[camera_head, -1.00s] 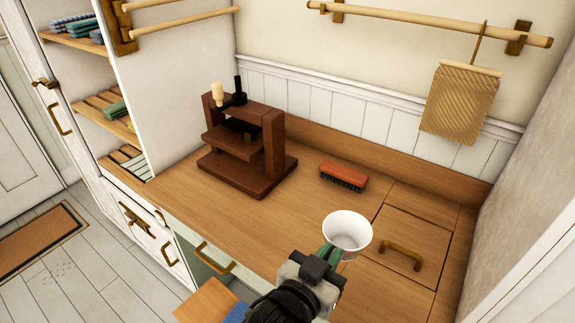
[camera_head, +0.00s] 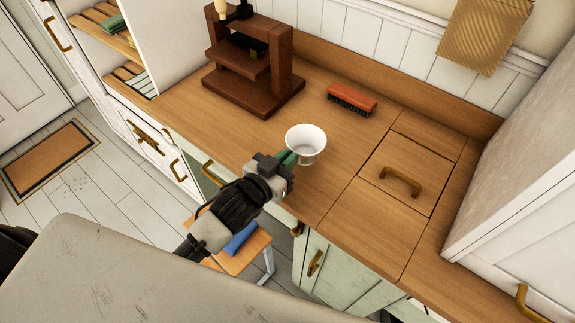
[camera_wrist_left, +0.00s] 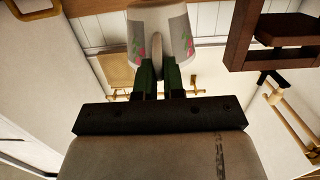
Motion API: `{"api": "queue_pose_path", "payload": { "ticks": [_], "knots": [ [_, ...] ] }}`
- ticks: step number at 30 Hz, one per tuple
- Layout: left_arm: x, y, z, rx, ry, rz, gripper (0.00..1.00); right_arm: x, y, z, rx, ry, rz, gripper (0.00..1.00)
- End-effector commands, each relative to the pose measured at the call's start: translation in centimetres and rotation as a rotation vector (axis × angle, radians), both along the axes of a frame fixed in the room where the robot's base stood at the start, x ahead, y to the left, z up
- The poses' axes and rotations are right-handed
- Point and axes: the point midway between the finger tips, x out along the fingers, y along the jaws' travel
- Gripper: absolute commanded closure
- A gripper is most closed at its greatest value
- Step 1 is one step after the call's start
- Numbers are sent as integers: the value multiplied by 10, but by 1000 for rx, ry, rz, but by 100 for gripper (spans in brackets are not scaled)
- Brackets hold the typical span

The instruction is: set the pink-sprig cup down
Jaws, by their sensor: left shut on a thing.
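The pink-sprig cup (camera_head: 306,141) is white and upright, with its open top facing the head camera. My left gripper (camera_head: 287,158) is shut on its near side, over the wooden counter (camera_head: 250,120). In the left wrist view the cup (camera_wrist_left: 182,30) shows pink and green sprigs, and the green fingers of my left gripper (camera_wrist_left: 158,72) reach to it. I cannot tell whether the cup's base touches the counter. My right gripper is not in view.
A dark wooden stand (camera_head: 255,70) is behind the cup to the left. A red brush (camera_head: 352,98) lies behind it to the right. A hatch with a brass handle (camera_head: 400,181) is at the right. Bare counter surrounds the cup.

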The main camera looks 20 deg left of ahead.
Motion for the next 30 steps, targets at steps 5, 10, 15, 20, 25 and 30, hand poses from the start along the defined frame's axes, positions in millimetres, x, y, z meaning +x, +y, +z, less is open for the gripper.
{"api": "queue_pose_path", "payload": {
  "ticks": [5, 10, 15, 20, 25, 30],
  "knots": [
    [-1, 0, -27, -1, 3, 1, 100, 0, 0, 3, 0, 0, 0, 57],
    [-1, -1, -33, -1, 0, -1, 100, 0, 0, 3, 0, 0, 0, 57],
    [-1, -1, -33, -1, 0, -1, 100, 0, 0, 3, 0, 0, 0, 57],
    [-1, -1, -36, 0, 2, 0, 83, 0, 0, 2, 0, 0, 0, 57],
    [-1, -1, -36, 0, 3, -1, 65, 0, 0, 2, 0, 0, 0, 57],
    [-1, -1, -36, 0, 2, -1, 65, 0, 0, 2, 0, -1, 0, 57]
  ]
}}
